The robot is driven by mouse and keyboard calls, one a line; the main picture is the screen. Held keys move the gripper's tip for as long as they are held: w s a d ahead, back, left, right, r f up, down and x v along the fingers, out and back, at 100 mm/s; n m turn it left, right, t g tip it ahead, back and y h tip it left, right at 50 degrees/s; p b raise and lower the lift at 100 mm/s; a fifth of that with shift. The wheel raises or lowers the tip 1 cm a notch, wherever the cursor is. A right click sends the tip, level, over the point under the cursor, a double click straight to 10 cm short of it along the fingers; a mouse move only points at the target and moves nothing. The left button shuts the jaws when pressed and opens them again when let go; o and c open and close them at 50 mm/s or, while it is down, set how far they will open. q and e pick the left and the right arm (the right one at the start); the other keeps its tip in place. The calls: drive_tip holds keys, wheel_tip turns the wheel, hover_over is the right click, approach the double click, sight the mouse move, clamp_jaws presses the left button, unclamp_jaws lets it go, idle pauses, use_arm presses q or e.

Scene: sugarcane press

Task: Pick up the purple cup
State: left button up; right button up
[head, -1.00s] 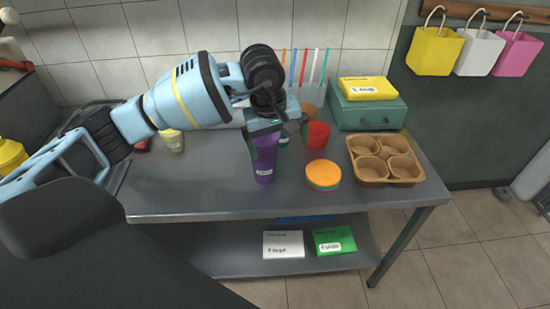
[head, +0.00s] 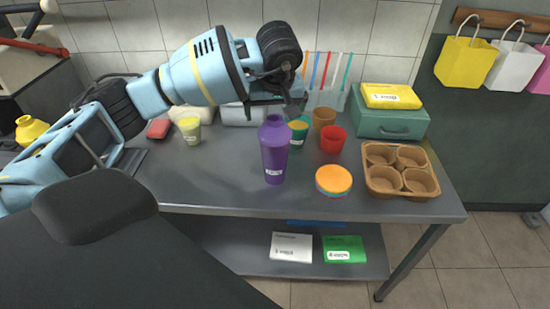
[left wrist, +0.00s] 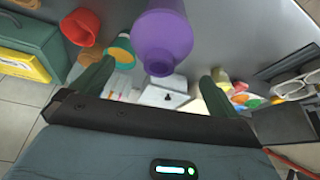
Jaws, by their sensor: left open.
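The purple cup (head: 274,152) stands upright on the grey metal table (head: 235,182), near its front middle. It has a narrower top and a small white label. My left gripper (head: 276,104) is just above and behind the cup's top in the head view, its fingers mostly hidden. In the left wrist view the purple cup (left wrist: 162,38) shows large beyond and between the two spread fingers of the left gripper (left wrist: 156,76). The gripper is open and empty. My right gripper is not in view.
A red cup (head: 333,140), a green cup (head: 298,131) and a brown cup (head: 324,118) stand close behind to the right. Orange-topped round lids (head: 334,181) lie to the right. A cup carrier (head: 402,170) and teal box (head: 388,119) are farther right. A yellow cup (head: 190,130) stands left.

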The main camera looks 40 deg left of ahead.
use_arm(q)
drive_tip(key=shift+d+x, duration=0.15)
drive_tip(key=shift+x, duration=1.15)
drive_tip(key=shift+d+x, duration=0.1)
drive_tip(key=shift+x, duration=1.15)
drive_tip(key=shift+f, duration=0.1)
drive_tip(key=c, duration=1.8)
drive_tip(key=shift+c, duration=0.2)
